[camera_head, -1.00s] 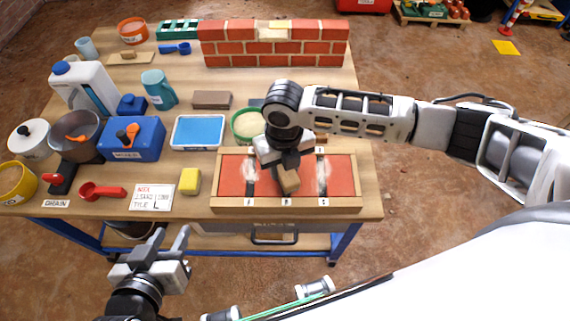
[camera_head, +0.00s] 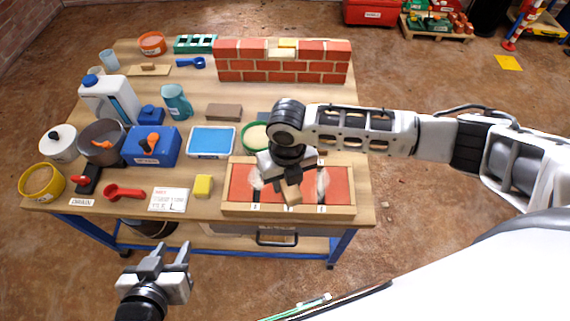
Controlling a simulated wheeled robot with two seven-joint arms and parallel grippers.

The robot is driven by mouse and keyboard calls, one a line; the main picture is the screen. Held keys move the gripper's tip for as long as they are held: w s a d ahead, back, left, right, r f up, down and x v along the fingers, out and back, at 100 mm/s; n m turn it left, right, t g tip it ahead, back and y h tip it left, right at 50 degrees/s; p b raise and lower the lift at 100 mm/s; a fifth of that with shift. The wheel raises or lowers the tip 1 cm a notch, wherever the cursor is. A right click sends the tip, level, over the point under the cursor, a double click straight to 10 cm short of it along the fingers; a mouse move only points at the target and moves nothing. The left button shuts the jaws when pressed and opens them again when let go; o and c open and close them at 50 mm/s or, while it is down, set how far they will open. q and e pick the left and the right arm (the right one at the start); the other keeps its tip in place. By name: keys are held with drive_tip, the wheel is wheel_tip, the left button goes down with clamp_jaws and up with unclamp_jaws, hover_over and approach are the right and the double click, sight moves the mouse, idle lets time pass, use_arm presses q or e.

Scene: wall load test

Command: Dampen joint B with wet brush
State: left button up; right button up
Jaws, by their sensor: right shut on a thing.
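The wooden joint frame (camera_head: 338,209) with red bricks lies at the front right of the bench. Small labels mark its joints along the front rail; the middle one is too small to read surely. My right gripper (camera_head: 287,178) is over the middle joint, shut on the brush (camera_head: 292,196), whose tan block shows below the fingers. The gripper hides most of that joint, and I cannot tell whether the brush touches it. Pale marks show at the left and right joints. My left gripper (camera_head: 172,255) is open and empty in front of the bench.
A blue tray (camera_head: 212,140) and a green-rimmed bowl (camera_head: 256,137) stand behind the frame. A yellow sponge (camera_head: 203,186) and a card (camera_head: 169,200) lie to its left. A brick wall (camera_head: 283,67) stands at the back.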

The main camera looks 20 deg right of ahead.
drive_tip(key=shift+r+p, duration=1.05)
drive_tip(key=shift+r, duration=0.2)
